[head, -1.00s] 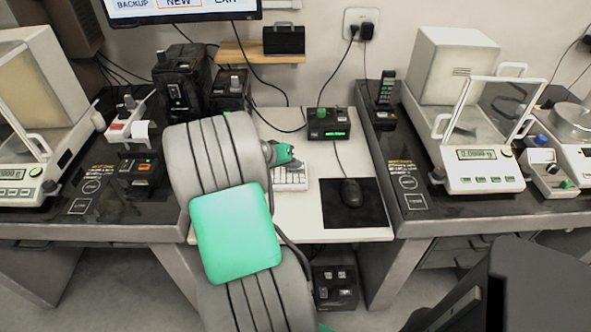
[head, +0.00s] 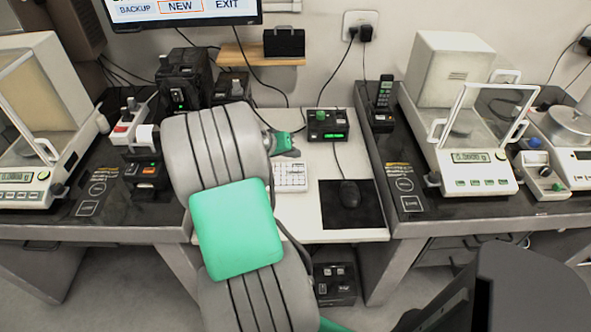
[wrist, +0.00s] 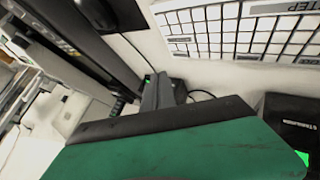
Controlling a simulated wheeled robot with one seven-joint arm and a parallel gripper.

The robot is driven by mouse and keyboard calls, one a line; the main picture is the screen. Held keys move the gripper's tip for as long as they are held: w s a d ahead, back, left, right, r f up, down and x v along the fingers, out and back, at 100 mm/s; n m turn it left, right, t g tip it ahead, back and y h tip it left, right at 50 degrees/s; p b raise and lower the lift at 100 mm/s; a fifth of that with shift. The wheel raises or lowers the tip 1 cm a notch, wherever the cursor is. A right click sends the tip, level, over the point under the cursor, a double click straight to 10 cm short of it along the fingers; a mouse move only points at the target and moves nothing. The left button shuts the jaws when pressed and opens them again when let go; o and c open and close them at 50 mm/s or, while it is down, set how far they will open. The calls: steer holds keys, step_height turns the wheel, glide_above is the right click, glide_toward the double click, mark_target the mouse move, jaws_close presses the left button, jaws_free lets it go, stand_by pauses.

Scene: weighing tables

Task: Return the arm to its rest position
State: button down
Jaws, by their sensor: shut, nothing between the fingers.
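My arm rises through the middle of the head view, with grey ribbed segments and a green pad. My gripper (head: 284,142) shows beyond it as a small green and dark end above the white central desk (head: 300,230), near the keyboard (head: 290,177). The arm hides part of it. In the wrist view, the green hand with a black edge fills the bottom, and the grey fingers (wrist: 160,92) are together with nothing held. The keyboard also shows in the wrist view (wrist: 240,30) at the top right.
A balance with a glass shield (head: 470,160) stands on the right table, and another (head: 30,150) on the left. A black box with a green display (head: 328,125) and a mouse (head: 349,194) are right of the gripper. A monitor (head: 180,10) is above.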

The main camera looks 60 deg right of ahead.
stand_by(0.6)
steer(key=w+a+r+n+t+y+p, duration=0.1)
steer(key=w+a+r+n+t, duration=0.15)
steer(key=w+a, duration=0.45)
steer(key=w+a+r+n+t+y+p, duration=0.1)
steer(key=w+a+r+n+y, duration=0.15)
steer(key=a, duration=0.75)
steer(key=w+a+r+n+t+y+p, duration=0.1)
steer(key=w+a+r+n+t, duration=0.15)
steer(key=w+a, duration=0.5)
steer(key=s+a+r+n+y+p, duration=0.1)
steer(key=s+a+r+n+y, duration=0.1)
steer(key=a, duration=1)
steer(key=s+a+r+n+y, duration=0.2)
steer(key=s+a+n, duration=0.2)
steer(key=a, duration=0.8)
steer(key=shift+s+p, duration=0.4)
steer(key=shift+s, duration=0.5)
steer(key=shift+d, duration=0.1)
